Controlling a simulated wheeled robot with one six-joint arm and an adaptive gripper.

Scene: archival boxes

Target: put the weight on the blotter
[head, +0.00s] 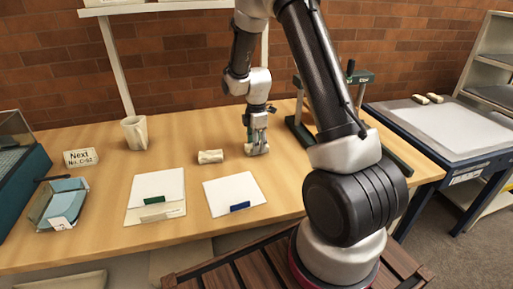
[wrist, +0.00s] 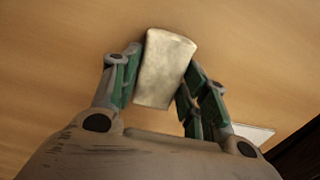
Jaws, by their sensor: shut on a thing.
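My gripper (head: 256,138) is over the wooden table and shut on a pale, block-like weight (head: 262,151). In the wrist view the weight (wrist: 167,70) sits between the green-padded fingers of my gripper (wrist: 163,62). It is on or just above the table; I cannot tell which. A second pale weight (head: 210,156) lies on the table to the left. A white sheet with a blue tab (head: 232,190) and a white sheet with a green tab (head: 155,186) lie nearer the front. I cannot tell which flat piece is the blotter.
A mug (head: 134,132), a sign (head: 81,157) and a blue-grey tray (head: 60,202) stand at left. A green press-like frame (head: 298,125) is close right of my gripper. A blue side table (head: 452,172) bears a pale panel (head: 445,125) and two small pale blocks (head: 428,98).

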